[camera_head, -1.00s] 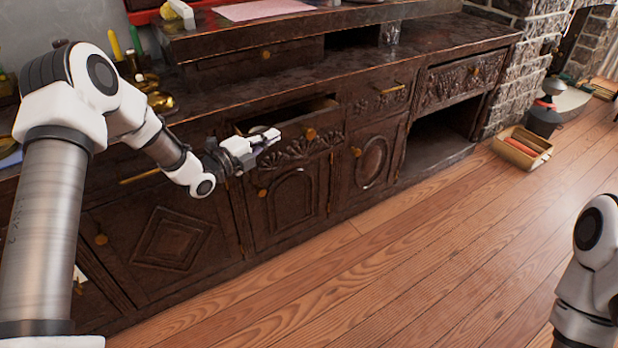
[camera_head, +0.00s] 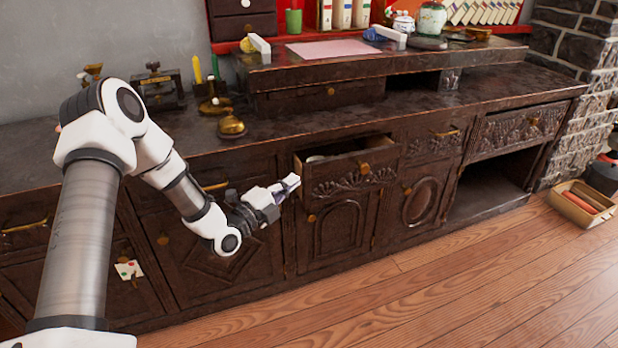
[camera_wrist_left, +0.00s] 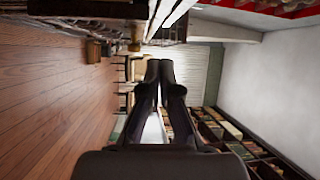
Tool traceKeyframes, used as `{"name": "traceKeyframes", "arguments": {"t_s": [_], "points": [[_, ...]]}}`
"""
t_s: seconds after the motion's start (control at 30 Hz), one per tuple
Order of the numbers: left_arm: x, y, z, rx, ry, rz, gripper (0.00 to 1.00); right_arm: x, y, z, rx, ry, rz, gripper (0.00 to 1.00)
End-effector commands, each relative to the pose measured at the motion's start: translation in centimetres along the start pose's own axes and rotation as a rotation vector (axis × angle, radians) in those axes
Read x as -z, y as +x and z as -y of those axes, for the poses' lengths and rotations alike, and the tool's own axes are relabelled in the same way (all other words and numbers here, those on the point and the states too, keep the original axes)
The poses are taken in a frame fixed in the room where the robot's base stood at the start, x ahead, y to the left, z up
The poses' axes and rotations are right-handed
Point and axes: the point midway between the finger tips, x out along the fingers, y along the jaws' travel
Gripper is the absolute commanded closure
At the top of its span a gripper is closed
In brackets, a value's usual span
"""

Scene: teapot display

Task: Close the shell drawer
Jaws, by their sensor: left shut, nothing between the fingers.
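The shell drawer (camera_head: 352,182) stands partly open in the dark carved cabinet. Its front has a fan-like carving and a brass knob (camera_head: 364,168), and something pale shows inside. My left gripper (camera_head: 291,184) is shut and empty, with its tips by the left end of the drawer front in the head view. I cannot tell whether they touch it. In the left wrist view, the closed fingers (camera_wrist_left: 159,72) point away from the camera, and the drawer cannot be made out clearly. My right gripper is out of view.
The cabinet top (camera_head: 300,122) runs along the wall, with a brass bell (camera_head: 231,127) and a raised shelf holding a pink sheet (camera_head: 333,49). An oval-carved door (camera_head: 420,200) is right of the drawer. The wooden floor (camera_head: 440,285) in front is clear.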

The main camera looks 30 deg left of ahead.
Motion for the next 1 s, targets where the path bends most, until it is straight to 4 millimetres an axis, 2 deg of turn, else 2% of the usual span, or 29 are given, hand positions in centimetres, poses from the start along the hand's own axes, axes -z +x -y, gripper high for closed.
{"name": "traceKeyframes", "arguments": {"t_s": [0.13, 0.2, 0.27, 0.33, 0.47, 0.57, 0.9, 1.0], "points": [[1.8, -3.0, -1.4, -0.028, -0.004, 0.254, 1.00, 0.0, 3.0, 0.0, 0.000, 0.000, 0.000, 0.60], [3.1, -4.7, -2.1, -0.067, 0.038, 0.332, 1.00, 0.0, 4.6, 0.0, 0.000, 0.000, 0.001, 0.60], [4.6, -5.3, -2.5, -0.095, 0.065, 0.335, 1.00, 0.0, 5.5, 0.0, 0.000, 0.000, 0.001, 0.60], [5.6, -4.7, -2.0, -0.085, 0.083, 0.305, 1.00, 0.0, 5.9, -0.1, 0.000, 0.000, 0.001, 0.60], [5.2, -3.7, -1.6, -0.077, 0.082, 0.306, 1.00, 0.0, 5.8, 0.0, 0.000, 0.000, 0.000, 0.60], [4.8, -2.1, -1.7, -0.077, 0.082, 0.305, 1.00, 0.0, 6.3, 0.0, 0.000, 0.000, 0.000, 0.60], [2.5, 4.9, -2.4, -0.076, 0.081, 0.305, 1.00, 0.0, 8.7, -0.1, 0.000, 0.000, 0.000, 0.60], [0.7, 5.8, -2.4, -0.077, 0.075, 0.309, 1.00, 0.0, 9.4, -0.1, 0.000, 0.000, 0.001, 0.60]]}}
